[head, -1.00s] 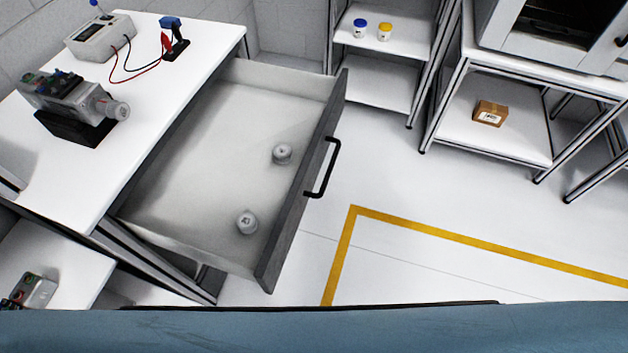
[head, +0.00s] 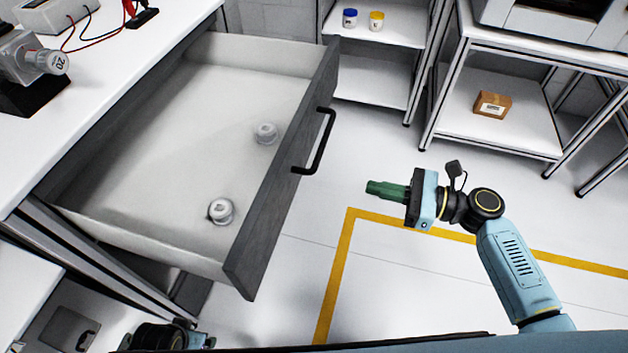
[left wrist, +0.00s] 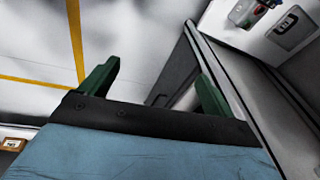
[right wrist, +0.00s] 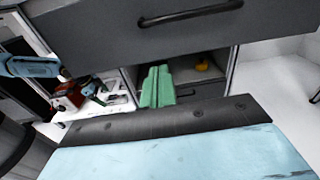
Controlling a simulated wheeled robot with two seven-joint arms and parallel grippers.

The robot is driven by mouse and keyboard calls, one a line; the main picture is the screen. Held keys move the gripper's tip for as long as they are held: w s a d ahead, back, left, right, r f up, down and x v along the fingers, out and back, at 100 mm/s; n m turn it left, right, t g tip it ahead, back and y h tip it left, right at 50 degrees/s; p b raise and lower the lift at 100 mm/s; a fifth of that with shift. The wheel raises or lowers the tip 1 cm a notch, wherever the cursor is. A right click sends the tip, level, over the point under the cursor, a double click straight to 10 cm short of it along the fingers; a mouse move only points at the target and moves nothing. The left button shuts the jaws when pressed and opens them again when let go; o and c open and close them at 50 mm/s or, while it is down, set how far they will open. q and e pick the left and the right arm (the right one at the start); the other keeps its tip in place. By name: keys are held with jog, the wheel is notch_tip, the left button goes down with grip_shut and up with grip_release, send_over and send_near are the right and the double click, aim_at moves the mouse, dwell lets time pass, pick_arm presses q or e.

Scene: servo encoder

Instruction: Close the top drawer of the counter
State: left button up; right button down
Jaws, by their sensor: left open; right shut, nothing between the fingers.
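The counter's top drawer (head: 150,130) stands well open in the head view, with a grey front panel (head: 290,175) and a black handle (head: 318,142). Two small white weights lie in it, one near the front corner (head: 221,211) and one farther back (head: 265,133). My right gripper (head: 372,188) is shut and empty, to the right of the handle and apart from it. In the right wrist view a grey panel with a dark handle (right wrist: 190,13) spans the top, beyond the shut fingers (right wrist: 157,86). My left gripper (left wrist: 157,88) is open and empty.
The counter top (head: 120,70) holds a motor device (head: 45,60) and a meter with leads. The floor with yellow tape (head: 335,270) is clear right of the drawer.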

aim_at(310, 170)
pick_arm(q)
jog(key=w+d+r+b, duration=0.2)
jog(key=d+r, duration=0.1)
jog(key=r, duration=0.3)
jog(key=shift+d+r+t+b, duration=0.15)
jog(key=shift+d+t+b, duration=0.05)
jog(key=shift+t+b, duration=0.1)
pick_arm(e)
jog(key=shift+y, duration=0.3)
jog(key=shift+r+x, duration=0.2)
jog(key=shift+x, duration=2.15)
jog(key=shift+r+x, duration=0.2)
jog(key=shift+x, duration=2.15)
jog(key=shift+r+x, duration=0.25)
jog(key=shift+x, duration=2.1)
jog(key=shift+s+a, duration=0.1)
jog(key=shift+a, duration=0.05)
